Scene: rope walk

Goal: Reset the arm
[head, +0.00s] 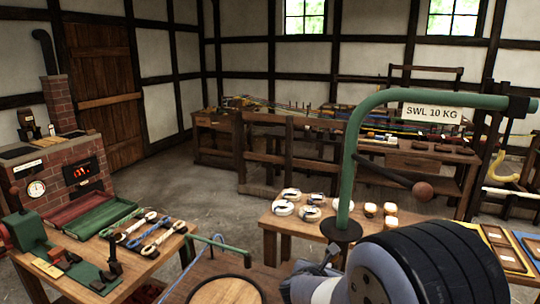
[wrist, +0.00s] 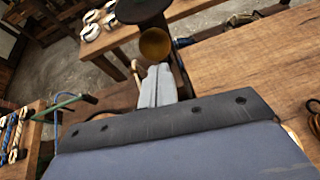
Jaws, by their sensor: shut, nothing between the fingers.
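My arm reaches in from the lower right of the head view, with its dark ribbed part nearest the camera. My gripper (wrist: 158,82) shows in the wrist view as two pale grey fingers closed together with nothing held. In the head view, the gripper end is low, near the foot of the green crane post, and its fingertips are hard to make out. In the wrist view, a round brass-coloured piece (wrist: 155,44) under a dark disc (wrist: 142,10) appears just beyond the fingertips. I cannot tell whether they touch.
A green hoist arm (head: 350,150) marked "SWL 10 KG" stands close by, with a brown ball (head: 422,191) on a dark rod. A table with coiled white ropes (head: 292,194) lies behind. A bench with rope hanks (head: 163,228) and a brick stove (head: 70,170) stand left. Floor between is clear.

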